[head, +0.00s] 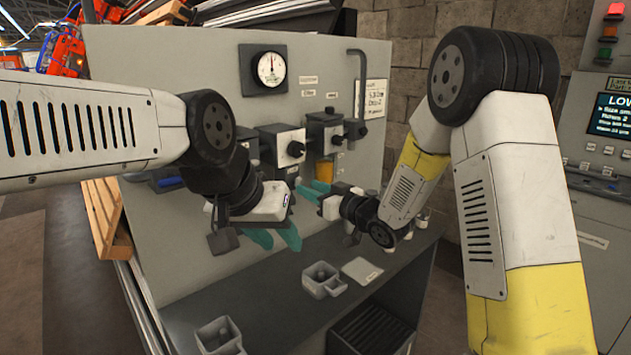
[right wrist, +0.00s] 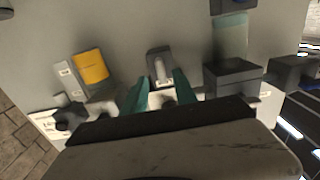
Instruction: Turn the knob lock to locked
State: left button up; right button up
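I cannot tell which is the knob lock. My right gripper (head: 317,188) is at the panel below them. In the right wrist view, its teal fingers (right wrist: 160,92) are apart, in front of a small grey fitting with a pale upright lever (right wrist: 160,68). The fingers appear on either side; contact is unclear. My left gripper (head: 278,238) is lower and nearer, its teal fingers apart and empty.
A gauge (head: 268,70) and a bent pipe (head: 362,85) are on the panel (head: 190,110). A yellow cylinder (head: 324,171) is beside the right gripper. Grey holders (head: 322,280) and a light plate (head: 362,270) are on the shelf (head: 275,310). The shelf's middle is mostly clear.

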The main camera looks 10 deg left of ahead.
aim_at(297, 183)
jog(key=x, duration=0.8)
jog(key=shift+s, duration=0.1)
grip_shut()
